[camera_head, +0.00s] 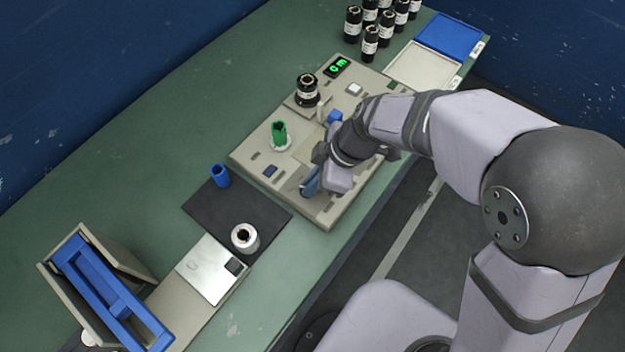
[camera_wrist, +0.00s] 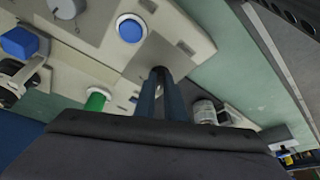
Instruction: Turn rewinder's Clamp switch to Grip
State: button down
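The rewinder (camera_head: 248,158) is a beige machine on the green bench, with a green-lit display (camera_head: 337,66), a black roll (camera_head: 307,92) and a green core (camera_head: 279,132). My gripper (camera_head: 311,184) is low over its front right part. No switch label is readable. A round blue button (camera_wrist: 130,29) and the green core (camera_wrist: 97,100) show beside the fingers.
A dark mat (camera_head: 205,208) left of the machine holds a blue core (camera_head: 220,175) and a white roll (camera_head: 244,237). A blue-and-beige stand (camera_head: 110,290) is at lower left. Several black bottles (camera_head: 370,42), a blue tray (camera_head: 452,36) and a beige tray (camera_head: 420,66) are at the back.

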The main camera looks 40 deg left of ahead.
jog(key=shift+f+m+b, duration=0.1)
jog(key=shift+m+b, duration=0.25)
jog(key=shift+m, duration=0.05)
jog(key=m, duration=0.1)
jog(key=m+t+b, duration=0.1)
jog(key=shift+s+m, duration=0.2)
jog(key=shift+m, duration=0.1)
jog(key=m, duration=0.1)
jog(key=m+t+p, duration=0.1)
jog(key=m+p, duration=0.1)
jog(key=shift+s+d+r+m+t, duration=0.1)
jog(key=shift+s+r+m+t, duration=0.15)
jog(key=shift+r+m+t, duration=0.1)
jog(key=m+p, duration=0.1)
jog(key=p, duration=0.2)
jog(key=shift+m+t, duration=0.35)
jog(key=m+p, duration=0.1)
jog(key=p, duration=0.4)
jog(key=shift+s+r+m+t, duration=0.15)
jog(key=shift+m+t, duration=0.15)
jog(key=shift+m, duration=0.1)
jog(key=m+p, duration=0.1)
jog(key=p, duration=0.2)
jog(key=shift+p, duration=0.3)
jog(key=shift+a+f+m+t+p, duration=0.2)
jog(key=shift+f+m+t+p, duration=0.15)
jog(key=shift+p, duration=0.35)
